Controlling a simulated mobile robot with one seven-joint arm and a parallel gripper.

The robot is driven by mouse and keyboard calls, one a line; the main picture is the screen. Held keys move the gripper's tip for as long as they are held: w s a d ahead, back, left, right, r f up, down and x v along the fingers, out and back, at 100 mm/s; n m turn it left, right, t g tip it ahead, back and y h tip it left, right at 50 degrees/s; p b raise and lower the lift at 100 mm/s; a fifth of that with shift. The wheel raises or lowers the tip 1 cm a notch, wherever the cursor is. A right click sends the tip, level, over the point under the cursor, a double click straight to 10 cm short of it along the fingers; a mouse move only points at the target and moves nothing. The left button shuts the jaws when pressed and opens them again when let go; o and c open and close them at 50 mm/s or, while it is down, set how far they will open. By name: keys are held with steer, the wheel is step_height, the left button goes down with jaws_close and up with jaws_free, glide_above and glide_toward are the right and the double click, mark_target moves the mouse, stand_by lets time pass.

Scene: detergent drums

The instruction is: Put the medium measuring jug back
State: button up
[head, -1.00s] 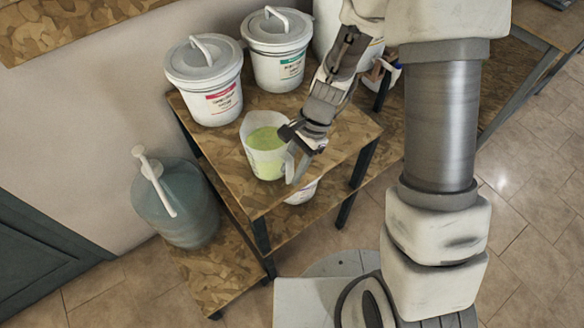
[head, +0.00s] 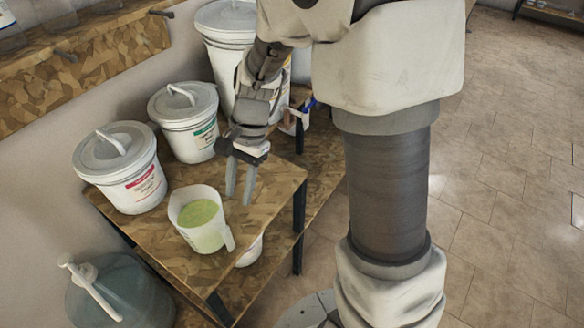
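A translucent white measuring jug (head: 187,216) stands upright on the wooden stand (head: 276,186), with pale green contents inside. Its handle is on the lower right side, facing the front. It is the only measuring jug I can make out clearly, and its size class cannot be read. My gripper (head: 240,190) is just right of and behind the jug, with its two fingers pointing down and apart. Nothing is between the fingers, and a gap shows between them and the jug.
A red-labelled drum (head: 124,172) and a green-labelled drum (head: 188,125) stand behind the jug. A larger white drum (head: 222,45) is farther back. A blue-grey container (head: 120,295) stands lower left. A wall shelf (head: 90,75) is upper left. Floor at right is clear.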

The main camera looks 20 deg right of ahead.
steer(key=s+d+r+n+t+h, duration=0.1)
steer(key=s+d+r+n+t, duration=0.3)
steer(key=s+r, duration=0.2)
steer(key=s+d+r+n+t+h, duration=0.2)
steer(key=s+d+r+n, duration=0.3)
steer(key=r, duration=0.5)
steer(key=shift+s+d+n+t, duration=0.3)
steer(key=shift+s+t, duration=0.35)
steer(key=shift+t, duration=0.25)
steer(key=shift+r, duration=0.1)
